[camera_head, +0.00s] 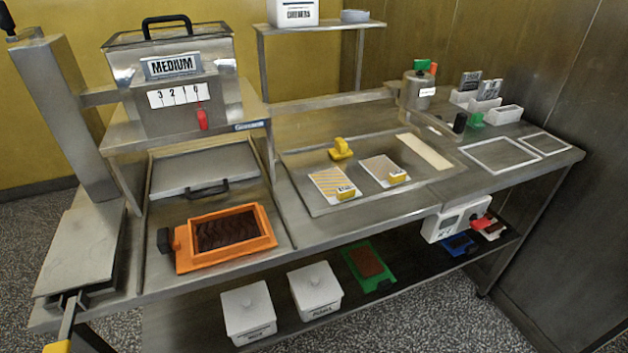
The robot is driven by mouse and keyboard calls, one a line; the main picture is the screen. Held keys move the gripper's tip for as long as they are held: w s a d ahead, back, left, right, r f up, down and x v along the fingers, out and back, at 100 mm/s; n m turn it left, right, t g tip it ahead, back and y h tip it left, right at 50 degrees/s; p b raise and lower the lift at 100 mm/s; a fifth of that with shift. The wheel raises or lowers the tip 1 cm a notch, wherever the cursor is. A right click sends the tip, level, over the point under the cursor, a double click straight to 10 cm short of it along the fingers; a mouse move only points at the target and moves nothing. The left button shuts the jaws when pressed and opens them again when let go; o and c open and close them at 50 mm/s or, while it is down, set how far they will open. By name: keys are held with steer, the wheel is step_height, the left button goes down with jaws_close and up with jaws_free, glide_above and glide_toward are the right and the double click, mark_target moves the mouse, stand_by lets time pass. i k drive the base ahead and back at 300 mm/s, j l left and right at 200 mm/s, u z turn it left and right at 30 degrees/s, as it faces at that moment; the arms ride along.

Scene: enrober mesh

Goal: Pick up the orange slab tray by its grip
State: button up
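The orange slab tray (268,239) sits on the steel bench at the lower left, in front of a grey plate with a black handle. It is a rectangular orange tray with a dark brown, wavy-surfaced slab (226,231) inside. Its black grip (164,241) sticks out at the tray's left end and looks uncovered. My gripper is not seen in this view, and nothing is seen holding the tray.
The grey plate's black handle (208,189) lies behind the tray. A steel hopper marked MEDIUM (172,66) stands on a raised shelf above. A grey slanted post (60,110) and slab (82,250) flank the left. White lidded boxes and a green tray (385,280) are on the lower shelf.

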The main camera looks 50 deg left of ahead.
mark_target(232, 234)
steer(key=i+u, duration=0.1)
steer(key=u, duration=0.4)
steer(key=i+j+u, duration=0.1)
steer(key=u, duration=0.35)
steer(key=i+u, duration=0.1)
steer(key=u, duration=0.4)
steer(key=i+l+u, duration=0.1)
steer(key=u, duration=0.35)
steer(key=i+l+u, duration=0.1)
steer(key=i+l, duration=0.1)
